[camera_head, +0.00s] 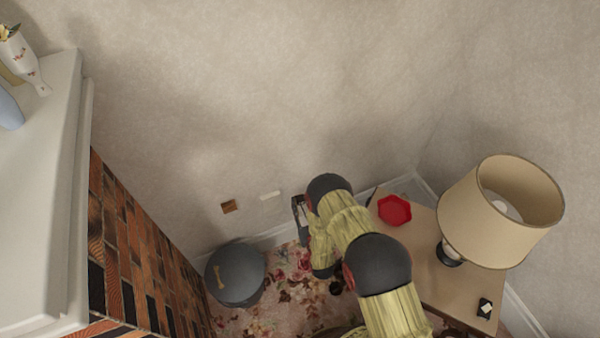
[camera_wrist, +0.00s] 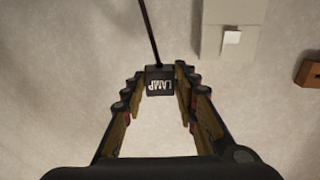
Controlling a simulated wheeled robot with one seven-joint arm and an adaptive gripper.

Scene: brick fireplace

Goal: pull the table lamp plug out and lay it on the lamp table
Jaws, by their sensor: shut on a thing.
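A black plug (camera_wrist: 159,81) marked LAMP sits between the fingertips of my gripper (camera_wrist: 160,84) in the wrist view, and the gripper is shut on it. A dark cord (camera_wrist: 149,30) runs from the plug to the top edge. The plug shows against bare wall, to the side of a white wall plate (camera_wrist: 230,20). In the head view my gripper (camera_head: 300,214) is near the wall, right of the white plate (camera_head: 270,195); the plug cannot be made out there. The table lamp (camera_head: 499,212) with a beige shade stands upright on the wooden lamp table (camera_head: 425,270).
A brown wall block (camera_head: 229,206) is left of the white plate. A dark round bin (camera_head: 236,273) stands below, beside the brick fireplace (camera_head: 140,240). My arm hides part of the table's left side.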

